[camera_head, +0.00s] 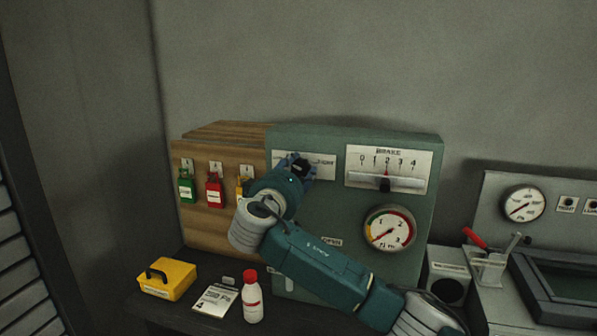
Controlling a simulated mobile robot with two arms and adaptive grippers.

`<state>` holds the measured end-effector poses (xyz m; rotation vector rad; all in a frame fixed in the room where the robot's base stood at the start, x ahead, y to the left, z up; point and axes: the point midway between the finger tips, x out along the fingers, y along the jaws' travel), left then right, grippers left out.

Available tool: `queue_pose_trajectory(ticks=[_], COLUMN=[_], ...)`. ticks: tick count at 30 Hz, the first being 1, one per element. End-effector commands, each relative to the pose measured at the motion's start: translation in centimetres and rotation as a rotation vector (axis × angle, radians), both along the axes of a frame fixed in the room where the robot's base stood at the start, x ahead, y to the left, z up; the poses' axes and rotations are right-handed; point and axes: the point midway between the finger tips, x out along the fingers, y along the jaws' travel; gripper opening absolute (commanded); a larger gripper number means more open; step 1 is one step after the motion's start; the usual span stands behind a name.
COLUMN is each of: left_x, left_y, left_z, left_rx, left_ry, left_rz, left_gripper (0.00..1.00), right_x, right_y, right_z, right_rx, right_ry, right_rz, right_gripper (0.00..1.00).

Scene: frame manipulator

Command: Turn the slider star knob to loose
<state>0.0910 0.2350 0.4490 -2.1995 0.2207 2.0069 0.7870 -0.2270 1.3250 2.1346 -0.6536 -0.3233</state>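My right arm comes in from the lower right, and its gripper (300,168) is at the upper left of the green panel (340,225). The gripper is in front of a white label plate (324,160), whose small lettering I cannot read for sure. A dark shape among the fingers may be the star knob, but the fingers and wrist hide most of that spot. I cannot tell whether the fingers are shut on it. The brake slider (386,183) is right of the gripper, with a red pointer near 2 on its 0 to 4 scale. My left gripper is not in view.
A round gauge (390,229) is below the brake scale. Green (187,186) and red (214,190) padlocks hang on the wooden board (205,232); a yellow one is partly hidden. A yellow box (168,279), a card (215,299) and a red-capped bottle (252,300) stand on the dark bench.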

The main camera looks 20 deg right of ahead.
Motion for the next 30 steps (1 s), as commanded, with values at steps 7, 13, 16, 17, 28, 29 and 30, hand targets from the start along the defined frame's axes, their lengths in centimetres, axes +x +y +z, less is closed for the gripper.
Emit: queue_pose_trajectory(ticks=[7, 13, 16, 17, 28, 29, 30], left_x=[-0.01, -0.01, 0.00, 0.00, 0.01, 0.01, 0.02], left_y=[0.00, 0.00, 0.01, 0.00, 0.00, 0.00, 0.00], left_z=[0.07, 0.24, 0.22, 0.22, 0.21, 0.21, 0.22], left_rx=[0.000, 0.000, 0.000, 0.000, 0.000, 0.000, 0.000], left_ry=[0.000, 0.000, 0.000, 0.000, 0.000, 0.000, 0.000], left_rz=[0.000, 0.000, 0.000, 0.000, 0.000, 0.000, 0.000], left_gripper=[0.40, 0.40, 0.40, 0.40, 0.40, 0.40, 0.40], right_x=[-0.03, -0.04, -0.04, -0.04, -0.04, -0.04, -0.04], right_y=[-0.05, -0.06, -0.08, -0.09, -0.10, -0.09, -0.09], right_z=[-0.22, -0.27, -0.31, -0.32, -0.31, -0.29, -0.26], right_rx=[-0.014, -0.101, -0.111, -0.111, -0.110, -0.109, -0.110], right_ry=[0.016, 0.076, 0.082, 0.082, 0.082, 0.081, 0.080], right_rz=[-0.002, -0.003, -0.003, -0.003, -0.003, -0.003, -0.003], right_gripper=[0.13, 0.13, 0.13, 0.13, 0.58, 0.58, 0.58])
